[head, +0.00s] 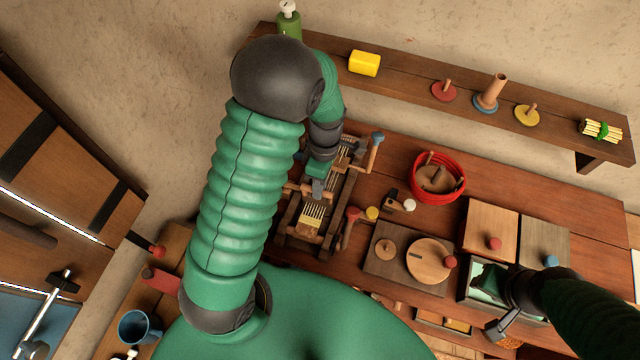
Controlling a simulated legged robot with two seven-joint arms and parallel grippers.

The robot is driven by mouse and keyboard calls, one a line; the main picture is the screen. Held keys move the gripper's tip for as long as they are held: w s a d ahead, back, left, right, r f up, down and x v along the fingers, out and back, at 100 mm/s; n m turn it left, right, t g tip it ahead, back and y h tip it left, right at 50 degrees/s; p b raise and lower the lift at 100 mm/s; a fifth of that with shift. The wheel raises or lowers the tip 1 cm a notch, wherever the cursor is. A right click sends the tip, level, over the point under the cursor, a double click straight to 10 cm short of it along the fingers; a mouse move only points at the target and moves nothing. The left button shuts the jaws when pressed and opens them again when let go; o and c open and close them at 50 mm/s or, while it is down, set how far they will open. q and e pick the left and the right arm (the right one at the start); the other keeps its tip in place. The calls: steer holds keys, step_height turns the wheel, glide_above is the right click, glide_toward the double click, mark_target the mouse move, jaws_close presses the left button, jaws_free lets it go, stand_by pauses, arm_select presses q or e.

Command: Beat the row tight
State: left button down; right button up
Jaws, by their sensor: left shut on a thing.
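A small wooden loom (290,232) stands on the work table, with pale threads and a woven pale yellow patch (311,219) at its near end. My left arm reaches over from the left and covers part of the loom's left side. My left gripper (317,188) points down at the middle of the loom and is shut on what looks like its beater, a wooden crossbar; the grip itself is partly hidden. My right gripper (497,284) is at the lower right by an open box, apart from the loom; its fingers are too dark to read.
Right of the loom are red and yellow knobs (372,213), a red-rimmed round tub (438,178), and a board with wooden discs (430,260). Lidded boxes (490,228) stand farther right. A wall shelf (400,82) runs behind. A blue mug (137,327) is lower left.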

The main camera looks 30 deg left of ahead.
arm_select(q)
steer(key=shift+s+r+p, duration=0.2)
steer(key=shift+s+p, duration=0.2)
steer(key=shift+s, duration=0.1)
steer(key=shift+s+f, duration=0.25)
steer(key=c, duration=1.5)
jaws_free()
steer(key=shift+s, duration=0.1)
steer(key=shift+o, duration=0.9)
steer(key=shift+a, duration=0.1)
